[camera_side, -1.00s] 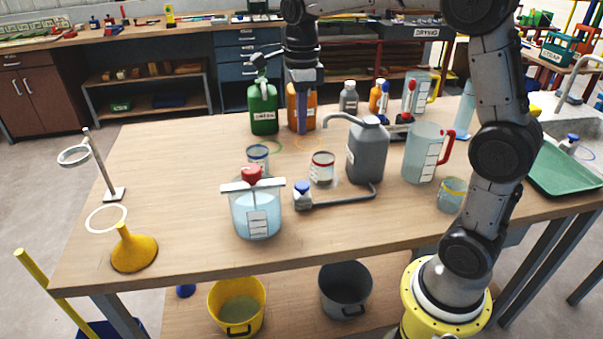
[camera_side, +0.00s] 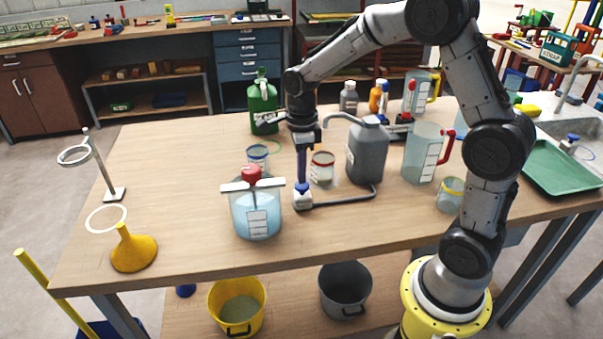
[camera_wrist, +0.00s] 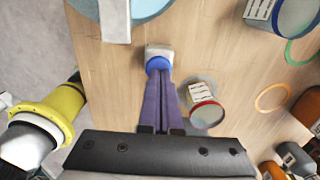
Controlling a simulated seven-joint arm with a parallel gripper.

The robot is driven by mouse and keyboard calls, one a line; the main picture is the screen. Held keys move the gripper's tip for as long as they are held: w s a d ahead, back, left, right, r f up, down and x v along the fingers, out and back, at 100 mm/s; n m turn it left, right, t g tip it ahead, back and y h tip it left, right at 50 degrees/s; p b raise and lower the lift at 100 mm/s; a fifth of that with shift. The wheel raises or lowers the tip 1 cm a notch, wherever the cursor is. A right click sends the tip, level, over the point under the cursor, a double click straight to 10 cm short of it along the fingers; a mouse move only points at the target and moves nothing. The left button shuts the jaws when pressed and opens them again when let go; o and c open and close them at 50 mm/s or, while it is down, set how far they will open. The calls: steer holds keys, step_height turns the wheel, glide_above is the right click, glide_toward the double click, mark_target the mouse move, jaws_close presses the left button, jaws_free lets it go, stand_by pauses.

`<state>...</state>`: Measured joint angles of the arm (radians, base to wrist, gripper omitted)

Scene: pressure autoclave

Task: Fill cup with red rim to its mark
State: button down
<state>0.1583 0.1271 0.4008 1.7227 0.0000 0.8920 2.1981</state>
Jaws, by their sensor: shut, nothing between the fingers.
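The cup with the red rim (camera_side: 322,169) stands upright on the table, left of a grey canister (camera_side: 367,150) with a thin spout. It also shows right of my fingers in the wrist view (camera_wrist: 207,110); its contents are unclear. A white block with a blue button (camera_side: 303,198) sits in front of the cup, joined to the canister by a grey tube. My gripper (camera_side: 302,182) is shut and empty, pointing down at the blue button. In the wrist view its fingertips (camera_wrist: 160,76) are at the button (camera_wrist: 158,64); contact is hard to tell.
A tank of bluish liquid with a red knob (camera_side: 256,215) stands close left of my gripper. A blue-rimmed cup (camera_side: 258,155) is behind it. An orange ring (camera_wrist: 272,97) lies on the table. A clear jug with red handle (camera_side: 424,155) stands right. The table's left is mostly open.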

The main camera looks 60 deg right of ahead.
steer(key=shift+f, duration=0.4)
step_height(320, 180, down, 3)
steer(key=shift+s+r, duration=0.1)
steer(key=shift+r, duration=0.1)
steer(key=shift+f, duration=0.1)
steer(key=shift+s, duration=0.15)
stand_by(2.3)
step_height(320, 180, up, 16)
steer(key=w, duration=0.1)
steer(key=shift+w+f, duration=0.15)
steer(key=shift+f, duration=0.05)
stand_by(0.4)
stand_by(0.6)
